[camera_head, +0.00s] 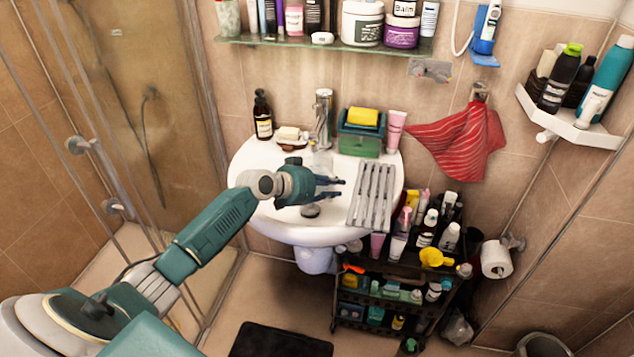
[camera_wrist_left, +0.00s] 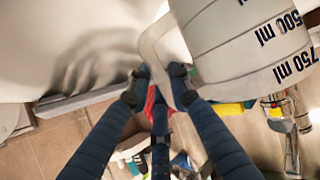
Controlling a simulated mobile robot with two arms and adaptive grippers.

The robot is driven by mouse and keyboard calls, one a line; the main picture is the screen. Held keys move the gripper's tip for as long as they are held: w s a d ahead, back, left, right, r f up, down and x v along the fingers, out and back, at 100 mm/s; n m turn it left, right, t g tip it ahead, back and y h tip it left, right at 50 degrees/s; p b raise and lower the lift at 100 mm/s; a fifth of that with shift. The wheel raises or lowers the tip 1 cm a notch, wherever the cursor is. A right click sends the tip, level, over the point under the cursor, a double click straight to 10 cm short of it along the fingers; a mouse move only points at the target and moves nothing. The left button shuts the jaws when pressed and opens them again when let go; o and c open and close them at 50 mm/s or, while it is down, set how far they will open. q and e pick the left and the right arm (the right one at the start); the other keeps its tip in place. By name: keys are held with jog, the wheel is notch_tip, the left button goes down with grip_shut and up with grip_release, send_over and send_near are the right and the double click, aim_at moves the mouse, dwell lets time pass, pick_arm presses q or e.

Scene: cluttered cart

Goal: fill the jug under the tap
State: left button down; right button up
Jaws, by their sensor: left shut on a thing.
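My left gripper (camera_head: 334,187) is over the white sink basin (camera_head: 247,158), in front of and below the chrome tap (camera_head: 323,118). In the left wrist view, its fingers (camera_wrist_left: 158,88) are shut on the pale handle of the measuring jug (camera_wrist_left: 225,45). The jug has dark 500 ml and 750 ml marks and fills the upper right of that view. In the head view the jug is hard to make out against the white basin and behind the gripper. Its water level and whether its mouth is under the spout cannot be told. My right gripper is not in view.
A grey slatted rack (camera_head: 372,195) lies across the basin's right side. A green caddy with a yellow sponge (camera_head: 363,117), a pink tube (camera_head: 395,132), a soap dish (camera_head: 290,137) and a dark pump bottle (camera_head: 262,116) stand around the tap. A crowded black cart (camera_head: 400,300) stands below right.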

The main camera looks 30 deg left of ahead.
pick_arm(q)
jog(key=shift+r, duration=0.2)
jog(key=s+d+p, duration=0.2)
jog(key=s+p, duration=0.1)
jog(key=s+d+p, duration=0.1)
jog(key=p, duration=0.1)
jog(key=shift+s, duration=0.3)
jog(key=shift+a, duration=0.1)
notch_tip(320, 180, up, 12)
jog(key=s+d+t+p, duration=0.1)
jog(key=s+p, duration=0.1)
jog(key=p, duration=0.8)
jog(key=shift+d+f+m+t+y, duration=0.2)
jog(key=shift+m+t+y, duration=0.1)
jog(key=shift+t, duration=0.1)
dwell(0.6)
